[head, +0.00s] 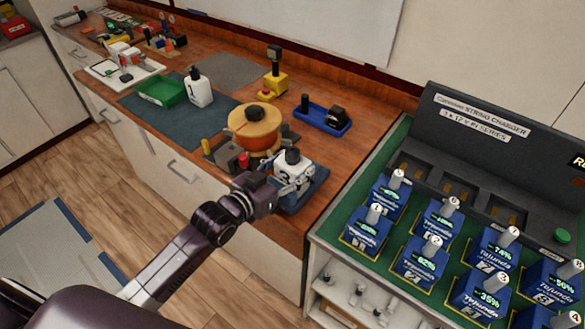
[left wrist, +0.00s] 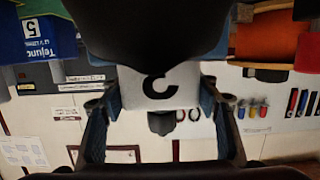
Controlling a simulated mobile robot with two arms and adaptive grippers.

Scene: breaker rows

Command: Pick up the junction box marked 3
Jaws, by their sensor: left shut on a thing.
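A white junction box (head: 293,170) with a black top sits at the near right corner of the wooden counter, in or just above a blue tray (head: 312,190); I cannot tell which. Its dark mark is partly hidden in the head view. In the left wrist view the white box (left wrist: 178,78) fills the space between the fingers, with a black curved mark only partly readable. My left gripper (head: 272,192) is shut on this box; its fingers also show in the left wrist view (left wrist: 160,100). A second white box (head: 199,92), marked 1, stands farther back. My right gripper is not in view.
A round orange-topped object (head: 253,125) stands close behind the held box. A blue holder (head: 322,118) lies to its right rear. A charger station (head: 490,125) with several blue batteries fills the right. A green tray (head: 162,90) is at the back left.

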